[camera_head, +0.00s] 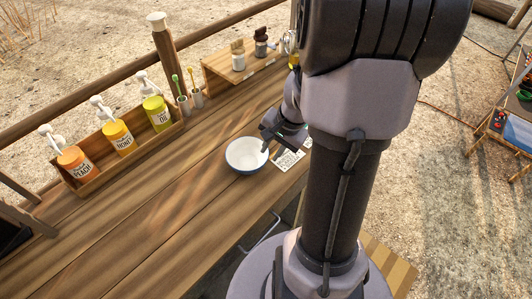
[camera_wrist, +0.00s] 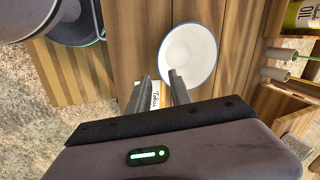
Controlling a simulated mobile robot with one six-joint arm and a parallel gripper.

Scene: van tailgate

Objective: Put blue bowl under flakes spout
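The blue bowl (camera_head: 247,155), white inside with a blue outside, stands upright and empty on the wooden counter. It also shows in the wrist view (camera_wrist: 192,50). My gripper (camera_head: 268,142) is at the bowl's right side in the head view. In the wrist view my gripper (camera_wrist: 160,75) is open, with a gap between its fingers. The right finger overlaps the bowl's near rim in the picture; I cannot tell whether it touches. I cannot make out a flakes spout; a shiny, partly hidden item (camera_head: 289,43) shows beside my arm.
A wooden rack (camera_head: 88,186) holds several pump bottles along the counter's back. Cups with brushes (camera_head: 190,100) and a small shelf (camera_head: 224,75) with jars stand farther along. A printed card (camera_head: 288,158) lies near the bowl. The left counter is clear.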

